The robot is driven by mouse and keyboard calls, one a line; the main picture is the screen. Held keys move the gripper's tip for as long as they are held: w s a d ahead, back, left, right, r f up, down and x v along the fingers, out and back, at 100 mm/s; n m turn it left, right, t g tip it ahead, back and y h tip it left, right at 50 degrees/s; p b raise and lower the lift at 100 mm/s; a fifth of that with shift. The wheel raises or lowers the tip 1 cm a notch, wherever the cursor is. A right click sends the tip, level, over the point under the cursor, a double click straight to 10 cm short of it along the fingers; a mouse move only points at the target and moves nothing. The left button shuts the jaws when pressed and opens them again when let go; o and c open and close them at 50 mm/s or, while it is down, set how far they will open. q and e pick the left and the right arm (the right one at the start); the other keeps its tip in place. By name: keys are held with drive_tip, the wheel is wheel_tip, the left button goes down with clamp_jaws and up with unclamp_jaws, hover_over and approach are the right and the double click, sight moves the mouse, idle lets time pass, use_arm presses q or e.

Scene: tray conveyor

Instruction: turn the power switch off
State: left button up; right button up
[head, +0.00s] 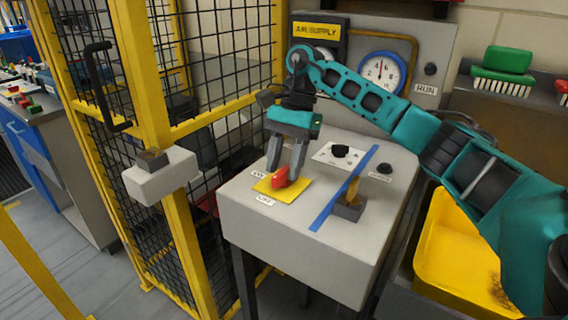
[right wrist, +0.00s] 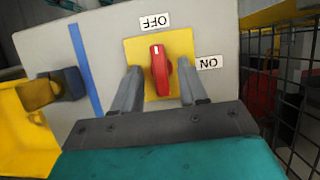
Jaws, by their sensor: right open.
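The power switch is a red rotary knob (head: 280,178) on a yellow plate (head: 297,191), on top of the grey box. In the right wrist view the red knob (right wrist: 160,72) has a white mark that points toward the OFF label (right wrist: 155,21). The ON label (right wrist: 209,62) is to its right there. My right gripper (head: 284,172) points down over the knob. Its fingers are apart, one on each side of the knob; I cannot tell whether they touch it. My left gripper is not in view.
A black knob (head: 341,151) sits behind. A yellow-framed mesh fence (head: 186,200) stands close on the left. A yellow bin (head: 440,256) is at the right.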

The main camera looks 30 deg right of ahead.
drive_tip(key=v, duration=0.5)
drive_tip(key=shift+r, duration=0.2)
drive_tip(key=p+v, duration=0.3)
drive_tip(key=v, duration=0.4)
